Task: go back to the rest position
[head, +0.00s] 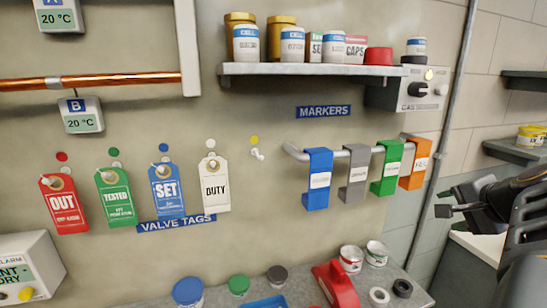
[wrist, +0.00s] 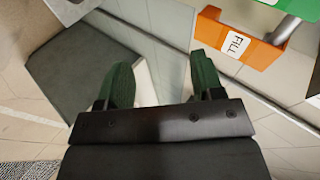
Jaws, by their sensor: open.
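My gripper (head: 447,201) is at the right side of the head view, right of the marker rail, with only part of it and the arm in the picture. In the wrist view my gripper (wrist: 160,82) is open, its two green-padded fingers apart and nothing between them. The orange FILL marker (head: 414,163) hangs at the right end of the rail (head: 292,151); it also shows in the wrist view (wrist: 222,40), above and right of the fingers and apart from them. Blue (head: 318,180), grey (head: 355,175) and green (head: 388,168) markers hang left of it.
Valve tags hang on the wall at left, including OUT (head: 64,205) and DUTY (head: 215,190). A shelf (head: 300,70) with jars is above. A bench (head: 398,283) below holds cans, tape rolls and a red container (head: 338,285). A side shelf (head: 515,152) stands at far right.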

